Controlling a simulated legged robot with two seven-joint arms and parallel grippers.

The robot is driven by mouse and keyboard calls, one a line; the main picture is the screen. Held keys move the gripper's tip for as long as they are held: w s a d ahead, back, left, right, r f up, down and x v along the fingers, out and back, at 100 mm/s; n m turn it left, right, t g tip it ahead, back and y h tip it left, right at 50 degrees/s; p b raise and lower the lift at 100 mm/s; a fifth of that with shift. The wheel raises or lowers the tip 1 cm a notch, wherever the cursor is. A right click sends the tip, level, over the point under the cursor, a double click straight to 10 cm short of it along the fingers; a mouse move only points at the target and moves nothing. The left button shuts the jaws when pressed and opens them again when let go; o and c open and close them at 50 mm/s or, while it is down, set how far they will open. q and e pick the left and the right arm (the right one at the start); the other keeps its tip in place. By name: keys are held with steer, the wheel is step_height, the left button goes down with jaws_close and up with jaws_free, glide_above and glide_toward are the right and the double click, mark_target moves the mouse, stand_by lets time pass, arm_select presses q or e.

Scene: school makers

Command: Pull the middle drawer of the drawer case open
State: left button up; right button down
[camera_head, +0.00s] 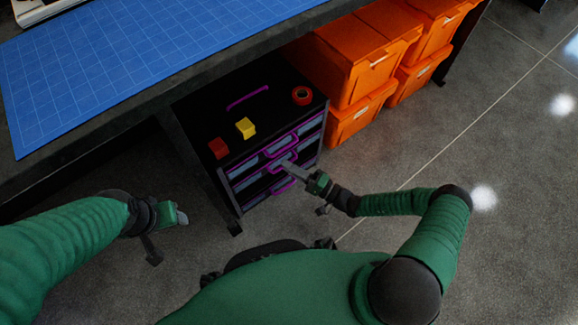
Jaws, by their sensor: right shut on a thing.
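The black drawer case (233,186) stands under the workbench. Its front has drawers with purple handles and pale label panels. The middle drawer's purple handle (276,164) is partly covered by my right gripper (284,166). The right gripper reaches in from the right and is shut on this handle. The middle drawer looks flush or nearly flush with the front; a small gap cannot be made out. My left gripper (182,217) hangs over the floor, left of and in front of the case, apart from it. Its finger opening is not clear.
On top of the case lie a red block (218,148), a yellow block (246,128) and a red tape roll (302,95). Orange bins (352,62) stand behind it to the right. The workbench (150,125) with a blue mat (130,60) overhangs. Floor at right is clear.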

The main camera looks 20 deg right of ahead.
steer(key=s+d+p, duration=0.3)
steer(key=s, duration=0.7)
steer(key=s+d+p, duration=0.3)
steer(key=s+d, duration=0.1)
steer(key=s, duration=0.6)
steer(key=shift+s+d+f, duration=0.2)
steer(key=shift+s, duration=0.2)
steer(key=c, duration=1.6)
jaws_free()
steer(key=shift+o, duration=0.4)
steer(key=shift+r, duration=0.1)
steer(key=shift+w, duration=0.1)
steer(key=shift+d, duration=0.1)
steer(key=v, duration=1.7)
steer(key=shift+p, duration=0.3)
